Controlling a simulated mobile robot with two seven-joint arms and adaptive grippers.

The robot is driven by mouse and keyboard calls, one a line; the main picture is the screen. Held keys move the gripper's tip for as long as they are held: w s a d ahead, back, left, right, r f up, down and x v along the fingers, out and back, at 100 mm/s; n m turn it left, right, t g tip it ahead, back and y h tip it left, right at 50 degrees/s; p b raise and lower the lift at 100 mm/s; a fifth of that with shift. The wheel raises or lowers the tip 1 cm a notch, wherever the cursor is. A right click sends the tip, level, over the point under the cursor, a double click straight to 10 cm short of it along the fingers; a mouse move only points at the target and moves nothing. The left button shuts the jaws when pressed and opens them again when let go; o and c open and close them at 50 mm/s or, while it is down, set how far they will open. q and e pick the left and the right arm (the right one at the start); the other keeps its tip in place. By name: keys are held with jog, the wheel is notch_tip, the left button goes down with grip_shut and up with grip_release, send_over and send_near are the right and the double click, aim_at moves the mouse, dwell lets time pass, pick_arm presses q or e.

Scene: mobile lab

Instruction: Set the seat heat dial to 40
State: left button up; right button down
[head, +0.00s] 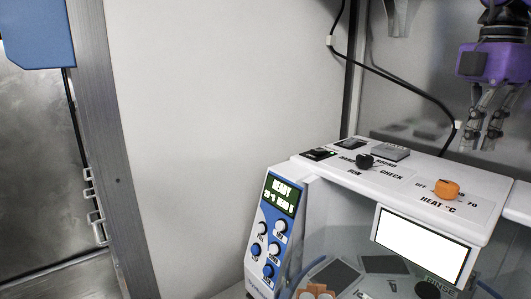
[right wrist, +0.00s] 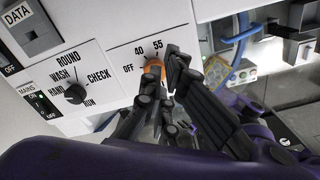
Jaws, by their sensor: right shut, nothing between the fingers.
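The orange heat dial (head: 446,188) sits on the white machine's top panel above the label "HEAT °C". In the right wrist view the dial (right wrist: 153,68) is partly covered by my fingers, with OFF, 40 and 55 printed around it. I cannot tell which mark its pointer faces. My right gripper (head: 479,142) is shut and empty, hanging above and behind the dial in the head view. In the right wrist view its fingertips (right wrist: 166,72) appear in front of the dial; contact cannot be made out. My left gripper is not in view.
A blue control face (head: 271,240) with a display and several knobs is on the left. A white screen (head: 421,245) hangs below the heat dial. A black cable runs down the wall behind.

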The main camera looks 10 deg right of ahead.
aim_at(446, 190)
notch_tip(446, 190, down, 5)
jog(key=m+b, duration=0.1)
jog(key=m, duration=0.5)
jog(key=shift+r, duration=0.1)
jog(key=shift+f, duration=0.75)
jog(key=shift+s+f+b, duration=0.1)
jog(key=shift+f+b, duration=0.2)
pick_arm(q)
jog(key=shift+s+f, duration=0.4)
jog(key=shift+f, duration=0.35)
pick_arm(e)
jog(key=shift+s+f, duration=0.1)
jog(key=shift+f, duration=0.05)
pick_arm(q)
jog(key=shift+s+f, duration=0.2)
pick_arm(e)
jog(key=shift+f, duration=0.1)
